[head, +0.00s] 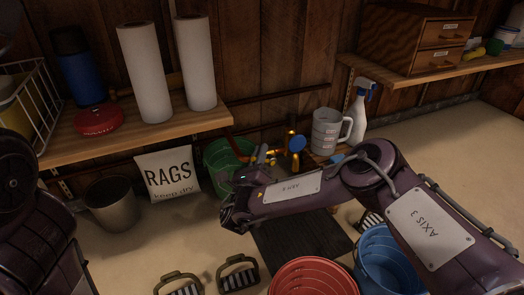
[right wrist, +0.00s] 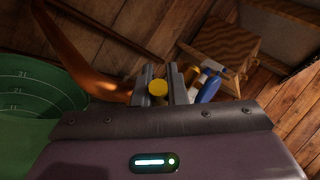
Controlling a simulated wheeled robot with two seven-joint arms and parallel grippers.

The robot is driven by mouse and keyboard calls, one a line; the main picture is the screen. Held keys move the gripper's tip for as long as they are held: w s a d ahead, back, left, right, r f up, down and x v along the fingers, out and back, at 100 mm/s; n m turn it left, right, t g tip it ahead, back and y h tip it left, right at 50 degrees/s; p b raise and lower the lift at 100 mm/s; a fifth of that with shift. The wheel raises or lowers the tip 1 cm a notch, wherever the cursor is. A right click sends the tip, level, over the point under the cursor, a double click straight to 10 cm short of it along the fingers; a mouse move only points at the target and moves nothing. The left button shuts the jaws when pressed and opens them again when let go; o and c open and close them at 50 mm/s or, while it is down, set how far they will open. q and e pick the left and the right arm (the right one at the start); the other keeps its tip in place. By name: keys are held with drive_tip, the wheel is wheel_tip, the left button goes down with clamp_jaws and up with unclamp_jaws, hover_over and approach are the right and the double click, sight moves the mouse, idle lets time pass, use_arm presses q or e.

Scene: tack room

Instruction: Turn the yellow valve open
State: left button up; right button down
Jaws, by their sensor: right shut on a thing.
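The yellow valve (right wrist: 158,88) shows as a small round yellow piece between the two fingers of my right gripper (right wrist: 161,78) in the right wrist view. The fingers are shut on it. In the head view my right gripper (head: 262,165) reaches up to the brass pipework by the wall, and my wrist and arm cover part of that area. Only a little yellow of the valve shows there, so its turn angle cannot be told. Parts of my left arm show at the left edge; its gripper is out of view.
A blue valve knob (head: 297,144) sits just right of the gripper. A green bucket (head: 222,160) is close on the left. A grey jug (head: 326,132) and a spray bottle (head: 359,112) stand on the right. Red and blue buckets stand below my arm.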

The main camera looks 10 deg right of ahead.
drive_tip(key=shift+a+f+n+t, duration=0.1)
drive_tip(key=shift+f+n+t, duration=0.05)
drive_tip(key=shift+n+t, duration=0.3)
drive_tip(key=shift+a+f+n+t, duration=0.1)
drive_tip(key=shift+n+t, duration=0.25)
drive_tip(key=shift+n, duration=0.2)
drive_tip(key=c, duration=1.5)
unclamp_jaws()
drive_tip(key=shift+y, duration=0.3)
